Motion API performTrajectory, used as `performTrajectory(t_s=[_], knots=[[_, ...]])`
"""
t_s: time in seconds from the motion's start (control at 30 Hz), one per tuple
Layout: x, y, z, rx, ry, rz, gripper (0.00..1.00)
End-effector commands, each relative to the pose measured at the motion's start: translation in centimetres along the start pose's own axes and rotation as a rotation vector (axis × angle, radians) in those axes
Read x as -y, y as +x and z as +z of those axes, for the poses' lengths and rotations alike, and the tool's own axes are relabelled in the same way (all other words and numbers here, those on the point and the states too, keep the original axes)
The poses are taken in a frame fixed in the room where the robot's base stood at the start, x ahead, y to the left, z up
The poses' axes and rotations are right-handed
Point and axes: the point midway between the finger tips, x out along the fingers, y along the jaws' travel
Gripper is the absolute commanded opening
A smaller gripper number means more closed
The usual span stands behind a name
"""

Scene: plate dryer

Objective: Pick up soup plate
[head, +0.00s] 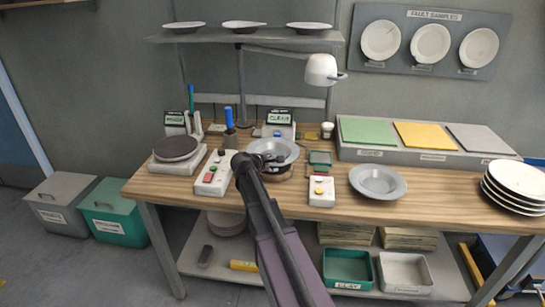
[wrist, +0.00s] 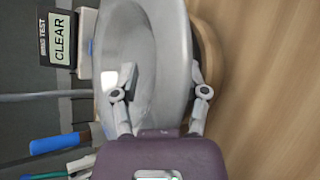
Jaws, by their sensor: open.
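A grey soup plate (head: 275,148) sits on a round wooden-coloured support near the middle of the bench. In the wrist view, the plate (wrist: 165,35) fills the upper middle. My gripper (head: 262,161) is at the near left side of this plate. In the wrist view, my gripper (wrist: 164,80) is open, with one finger over the plate's inside and the other outside its rim. The rim lies between the fingers; whether either touches it I cannot tell. A second grey soup plate (head: 377,182) lies on the bench to the right.
A control box (head: 215,174) and a round turntable (head: 176,148) stand left of my gripper. A small box with a yellow button (head: 321,190) is to the right. A lamp (head: 321,69) hangs above. A plate stack (head: 516,186) stands at the right end.

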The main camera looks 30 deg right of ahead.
Motion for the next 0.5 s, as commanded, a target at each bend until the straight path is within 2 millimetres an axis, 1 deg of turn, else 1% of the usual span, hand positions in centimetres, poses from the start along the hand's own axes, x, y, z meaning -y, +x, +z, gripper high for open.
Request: performTrajectory(t_s=[0.33, 0.37, 0.4, 0.47, 0.5], knots=[[0.01, -0.04, -0.01, 0.000, 0.000, 0.000, 0.58], [0.01, -0.04, -0.01, 0.000, 0.000, 0.000, 0.49], [0.01, -0.04, -0.01, 0.000, 0.000, 0.000, 0.37], [0.01, -0.04, -0.01, 0.000, 0.000, 0.000, 0.20], [0.00, -0.04, -0.01, 0.000, 0.000, 0.000, 0.08]])
